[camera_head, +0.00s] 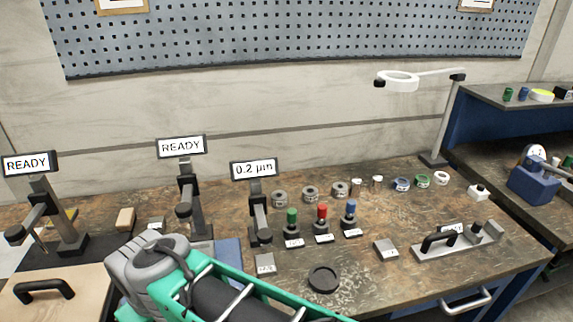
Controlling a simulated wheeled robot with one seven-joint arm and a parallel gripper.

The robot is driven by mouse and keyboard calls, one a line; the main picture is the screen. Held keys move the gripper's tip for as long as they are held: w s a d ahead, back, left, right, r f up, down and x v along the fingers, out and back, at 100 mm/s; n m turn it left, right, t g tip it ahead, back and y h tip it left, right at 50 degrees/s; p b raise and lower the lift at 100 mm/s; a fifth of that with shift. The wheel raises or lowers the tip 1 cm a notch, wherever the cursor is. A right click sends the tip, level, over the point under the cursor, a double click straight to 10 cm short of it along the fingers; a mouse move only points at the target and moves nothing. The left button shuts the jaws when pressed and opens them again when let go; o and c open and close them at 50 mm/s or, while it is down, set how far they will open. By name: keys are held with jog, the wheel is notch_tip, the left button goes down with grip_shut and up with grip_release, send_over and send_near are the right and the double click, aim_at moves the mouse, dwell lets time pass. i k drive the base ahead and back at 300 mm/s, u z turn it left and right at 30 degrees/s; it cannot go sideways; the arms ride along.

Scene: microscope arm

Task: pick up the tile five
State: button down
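I cannot make out which tile is tile five, as the markings are too small to read. One small grey tile-like block (265,264) with a faint label lies on the bench just beyond my arm. Another grey block (386,250) with a faint mark lies farther right, left of a metal plate with a black handle. A third pale block (157,224) sits at the left between two stands. My green and grey arm crosses the bottom of the view. My gripper's fingers do not show, so I cannot see whether they hold anything.
Stands with signs (182,147) rise at the left and centre. Green, red and blue knobbed pieces (322,217) stand mid-bench, with grey rings (310,194) behind. A black round dish (323,279) lies near the front. The handled plate (458,241) is at right. A ring lamp (398,82) overhangs.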

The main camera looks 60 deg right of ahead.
aim_at(266, 267)
jog(key=z, duration=1.45)
jog(key=k, duration=1.85)
jog(key=u, duration=0.75)
jog(key=i, duration=1)
jog(key=u, duration=0.3)
